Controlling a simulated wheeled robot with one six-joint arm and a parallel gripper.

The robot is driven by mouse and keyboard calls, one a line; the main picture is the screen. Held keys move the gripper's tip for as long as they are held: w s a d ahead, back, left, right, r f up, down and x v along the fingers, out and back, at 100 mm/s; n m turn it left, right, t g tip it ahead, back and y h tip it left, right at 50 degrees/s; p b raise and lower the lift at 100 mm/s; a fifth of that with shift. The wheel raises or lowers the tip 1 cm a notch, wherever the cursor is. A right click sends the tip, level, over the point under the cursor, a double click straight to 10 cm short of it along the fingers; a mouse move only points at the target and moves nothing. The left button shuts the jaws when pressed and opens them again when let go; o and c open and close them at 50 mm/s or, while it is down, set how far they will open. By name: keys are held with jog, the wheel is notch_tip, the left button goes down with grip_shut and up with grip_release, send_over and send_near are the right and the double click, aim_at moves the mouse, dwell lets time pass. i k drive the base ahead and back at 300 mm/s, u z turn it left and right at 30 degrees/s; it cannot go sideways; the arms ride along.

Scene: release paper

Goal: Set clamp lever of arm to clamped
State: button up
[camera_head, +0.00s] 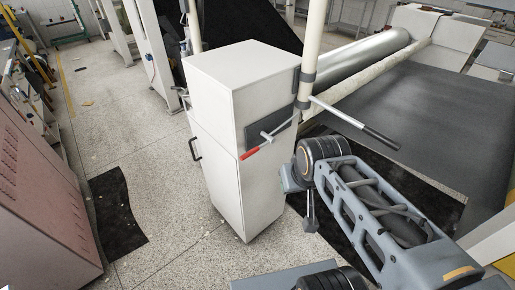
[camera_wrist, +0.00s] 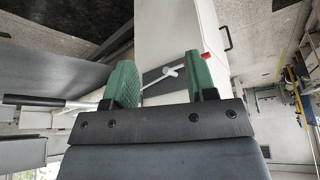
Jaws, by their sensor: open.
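A lever with a red grip (camera_head: 257,151) sits on a dark plate on the side of a white cabinet (camera_head: 225,120). A metal rod with a black grip (camera_head: 365,130) sticks out from a pale post beside the cabinet. No label shows which of them is the clamp lever. In the wrist view, the red-tipped lever (camera_wrist: 168,74) lies beyond and between the green fingers, its red end partly behind the right finger. The black-grip rod (camera_wrist: 40,101) shows at left, outside the fingers. My gripper (camera_wrist: 160,85) is open and empty, apparently touching neither.
A large roller (camera_head: 365,58) and a wide dark belt surface (camera_head: 420,105) lie behind and right of the cabinet. A pinkish cabinet (camera_head: 40,190) stands at left. The speckled floor (camera_head: 165,200) between the cabinets is open, with a black mat (camera_head: 117,210) on it.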

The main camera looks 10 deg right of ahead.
aim_at(271, 139)
jog(key=u, duration=0.55)
jog(key=k, duration=0.65)
jog(key=u, duration=0.6)
jog(key=i, duration=1.1)
jog(key=z, duration=0.5)
